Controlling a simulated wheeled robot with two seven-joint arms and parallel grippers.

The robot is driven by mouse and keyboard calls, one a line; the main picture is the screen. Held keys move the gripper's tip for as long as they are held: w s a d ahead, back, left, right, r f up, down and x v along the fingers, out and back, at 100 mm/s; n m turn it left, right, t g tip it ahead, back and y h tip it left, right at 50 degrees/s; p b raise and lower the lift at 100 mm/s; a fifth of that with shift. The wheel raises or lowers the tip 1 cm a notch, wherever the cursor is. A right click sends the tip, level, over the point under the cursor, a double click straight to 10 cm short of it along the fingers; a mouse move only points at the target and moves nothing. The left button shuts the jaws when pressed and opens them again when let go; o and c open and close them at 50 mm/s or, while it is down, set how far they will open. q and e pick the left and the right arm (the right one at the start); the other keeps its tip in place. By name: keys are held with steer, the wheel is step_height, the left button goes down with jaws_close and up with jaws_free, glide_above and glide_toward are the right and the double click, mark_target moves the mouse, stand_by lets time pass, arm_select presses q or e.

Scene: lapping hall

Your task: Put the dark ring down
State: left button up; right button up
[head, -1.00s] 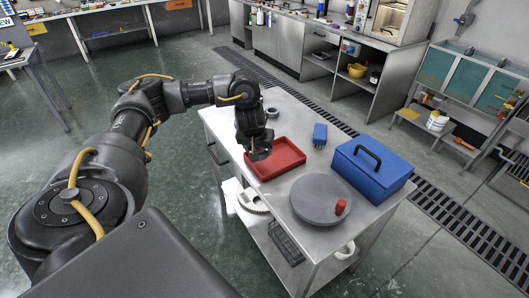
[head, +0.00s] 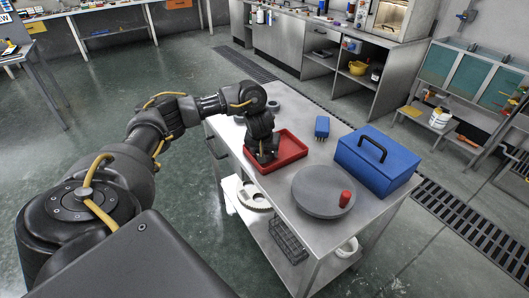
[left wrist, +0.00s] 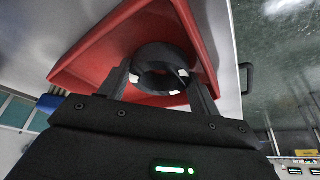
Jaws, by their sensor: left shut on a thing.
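The dark ring (left wrist: 160,53) shows in the left wrist view between the two fingers of my left gripper (left wrist: 160,78), which is shut on it. Small bright patches show on the ring. Behind it is the red tray (left wrist: 88,62). In the head view my left gripper (head: 264,158) points down at the left part of the red tray (head: 291,159), inside its outline. The wrist and fingers hide the ring there. I cannot tell whether the ring touches the tray floor. My right gripper is in neither view.
A grey ring (head: 273,105) lies behind the tray.

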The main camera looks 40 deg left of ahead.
arm_select(q)
steer(key=shift+r, duration=0.1)
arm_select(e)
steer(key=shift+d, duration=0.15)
arm_select(q)
steer(key=o, duration=0.8)
steer(key=shift+f, duration=0.2)
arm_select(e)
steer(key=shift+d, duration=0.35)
arm_select(q)
steer(key=shift+r, duration=0.2)
steer(key=p+v, duration=0.7)
steer(key=v, duration=0.5)
steer(key=shift+s+d, duration=0.1)
steer(key=shift+d, duration=0.05)
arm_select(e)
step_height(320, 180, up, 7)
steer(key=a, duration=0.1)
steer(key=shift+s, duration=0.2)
